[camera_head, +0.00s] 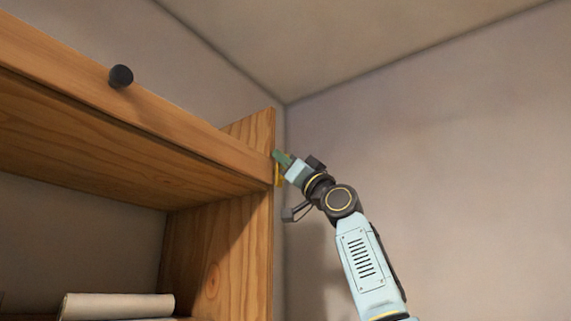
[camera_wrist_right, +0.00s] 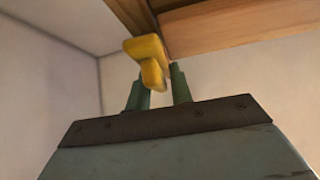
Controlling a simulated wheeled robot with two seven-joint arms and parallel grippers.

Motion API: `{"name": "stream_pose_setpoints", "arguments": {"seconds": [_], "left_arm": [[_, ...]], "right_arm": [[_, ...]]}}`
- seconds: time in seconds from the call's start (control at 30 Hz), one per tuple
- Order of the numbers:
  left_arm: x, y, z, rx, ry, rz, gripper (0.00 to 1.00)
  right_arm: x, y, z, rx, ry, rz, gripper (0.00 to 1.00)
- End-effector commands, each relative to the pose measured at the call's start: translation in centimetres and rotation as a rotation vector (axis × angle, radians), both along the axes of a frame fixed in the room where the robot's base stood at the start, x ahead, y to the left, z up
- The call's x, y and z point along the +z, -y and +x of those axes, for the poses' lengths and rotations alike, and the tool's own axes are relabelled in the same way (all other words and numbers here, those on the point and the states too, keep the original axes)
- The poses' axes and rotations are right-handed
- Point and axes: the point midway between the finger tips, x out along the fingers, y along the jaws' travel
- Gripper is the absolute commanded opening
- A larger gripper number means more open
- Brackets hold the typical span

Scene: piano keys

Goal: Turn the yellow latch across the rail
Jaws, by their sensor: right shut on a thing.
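The yellow latch (camera_wrist_right: 146,50) is at the edge of the wooden shelf unit, in the upper middle of the right wrist view. In the head view only a small part of the latch (camera_head: 278,176) shows beside my gripper. My right gripper (camera_wrist_right: 158,90) has its two green fingers on either side of the latch's lower tab and is shut on it. In the head view the right gripper (camera_head: 282,158) is at the right end of the wooden rail (camera_head: 190,133). My left gripper is not in view.
The unit's side panel (camera_head: 235,240) stands below the rail. A pale rolled or folded item (camera_head: 118,306) lies at the lower left. The space to the right, before the bare wall, is free.

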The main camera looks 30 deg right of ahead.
Motion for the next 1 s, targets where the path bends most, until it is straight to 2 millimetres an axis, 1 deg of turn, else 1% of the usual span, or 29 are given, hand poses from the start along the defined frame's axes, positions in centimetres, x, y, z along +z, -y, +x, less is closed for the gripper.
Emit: {"name": "stream_pose_setpoints", "arguments": {"seconds": [0.03, 0.3, 0.57, 0.77, 0.87, 1.0], "left_arm": [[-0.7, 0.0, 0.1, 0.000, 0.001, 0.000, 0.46], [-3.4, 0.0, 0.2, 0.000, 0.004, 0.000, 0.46], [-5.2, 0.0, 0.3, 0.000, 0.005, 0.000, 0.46], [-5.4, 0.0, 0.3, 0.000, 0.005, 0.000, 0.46], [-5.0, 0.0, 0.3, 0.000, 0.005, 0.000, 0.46], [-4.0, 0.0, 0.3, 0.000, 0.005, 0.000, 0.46]], "right_arm": [[-0.2, 0.0, -0.1, 0.001, -0.005, 0.019, 0.00], [-0.3, 0.1, -0.1, 0.001, -0.067, 0.171, 0.00], [-0.3, 0.3, 0.1, 0.004, -0.146, 0.359, 0.00], [-0.2, 0.5, 0.2, 0.004, -0.214, 0.517, 0.00], [-0.2, 0.6, 0.3, 0.004, -0.251, 0.604, 0.00], [-0.2, 0.8, 0.4, 0.002, -0.302, 0.727, 0.00]]}}
